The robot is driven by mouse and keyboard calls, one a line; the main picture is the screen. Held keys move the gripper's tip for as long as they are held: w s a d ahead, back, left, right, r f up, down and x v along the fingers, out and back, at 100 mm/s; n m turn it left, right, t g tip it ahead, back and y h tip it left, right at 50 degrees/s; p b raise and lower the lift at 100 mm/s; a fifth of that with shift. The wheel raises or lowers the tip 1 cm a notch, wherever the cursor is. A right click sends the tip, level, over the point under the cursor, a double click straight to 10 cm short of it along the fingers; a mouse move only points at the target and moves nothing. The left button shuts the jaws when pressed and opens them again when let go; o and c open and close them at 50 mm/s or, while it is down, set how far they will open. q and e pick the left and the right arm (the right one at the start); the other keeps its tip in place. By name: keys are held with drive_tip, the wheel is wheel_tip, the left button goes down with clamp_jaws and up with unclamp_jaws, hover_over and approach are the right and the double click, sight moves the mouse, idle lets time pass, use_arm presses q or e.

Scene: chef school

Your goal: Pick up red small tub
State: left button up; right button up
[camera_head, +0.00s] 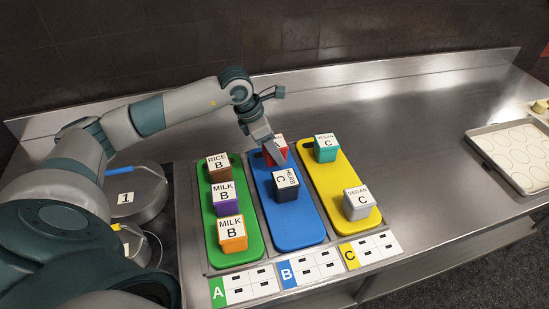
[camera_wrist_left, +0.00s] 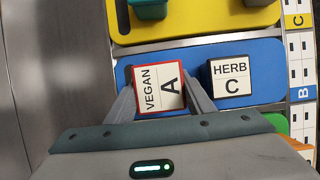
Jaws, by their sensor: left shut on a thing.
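The red small tub (camera_head: 281,151) stands at the far end of the blue board (camera_head: 295,228), partly hidden by my left gripper in the head view. In the left wrist view the red tub (camera_wrist_left: 158,89) shows a white lid marked VEGAN A with a red rim. My left gripper (camera_wrist_left: 158,96) has one finger on each side of the tub and is shut on it. In the head view the left gripper (camera_head: 268,143) reaches down to the tub from the left. I cannot tell whether the tub is touching the board. My right gripper is not in view.
A black HERB C tub (camera_head: 286,193) stands close by on the blue board. The green board (camera_head: 233,257) carries brown, purple and orange tubs. The yellow board (camera_head: 335,188) carries teal and grey tubs. Pots (camera_head: 137,203) stand at left; a baking tray (camera_head: 484,153) lies at right.

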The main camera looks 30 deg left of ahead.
use_arm(q)
drive_tip(key=d+r+b, duration=0.4)
drive_tip(key=d+r, duration=0.3)
drive_tip(key=d, duration=0.4)
drive_tip(key=shift+w+d+r, duration=0.35)
drive_tip(key=shift+r, duration=0.05)
